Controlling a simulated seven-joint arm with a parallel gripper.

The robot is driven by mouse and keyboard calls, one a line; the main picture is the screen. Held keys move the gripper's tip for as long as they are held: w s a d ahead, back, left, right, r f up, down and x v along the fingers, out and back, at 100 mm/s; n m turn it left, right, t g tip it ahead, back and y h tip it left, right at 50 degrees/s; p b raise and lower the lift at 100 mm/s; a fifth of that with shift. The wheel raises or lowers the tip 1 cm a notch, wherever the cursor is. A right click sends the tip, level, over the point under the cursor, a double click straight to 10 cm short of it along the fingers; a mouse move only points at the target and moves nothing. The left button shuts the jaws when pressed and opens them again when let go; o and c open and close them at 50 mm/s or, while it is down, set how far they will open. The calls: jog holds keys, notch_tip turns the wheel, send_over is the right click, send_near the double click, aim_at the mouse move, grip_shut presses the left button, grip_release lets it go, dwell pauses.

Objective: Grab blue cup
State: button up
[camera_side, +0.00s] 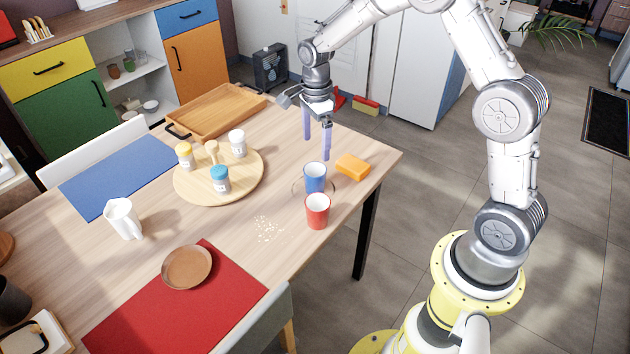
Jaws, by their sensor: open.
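The blue cup (315,178) stands upright near the right edge of the wooden table, with a pale interior. A thin ring or clear saucer shows around its base. My gripper (317,148) points down above and just behind the cup in the side view. Its two bluish fingers are apart with nothing between them. The fingertips appear slightly above the cup's rim and do not seem to touch it; the exact depth gap is hard to tell.
A red cup (317,211) stands close in front of the blue cup. An orange sponge (352,167) lies to its right. A round board (190,188) with several jars is to the left. Crumbs (267,229), a white pitcher (123,219) and a wooden tray (252,98) are also on the table.

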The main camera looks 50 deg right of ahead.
aim_at(315, 180)
notch_tip(315, 180, down, 13)
jog(key=shift+w+a+f, duration=0.1)
jog(key=shift+f, duration=0.1)
jog(key=c, duration=1.4)
jog(key=shift+r, duration=0.15)
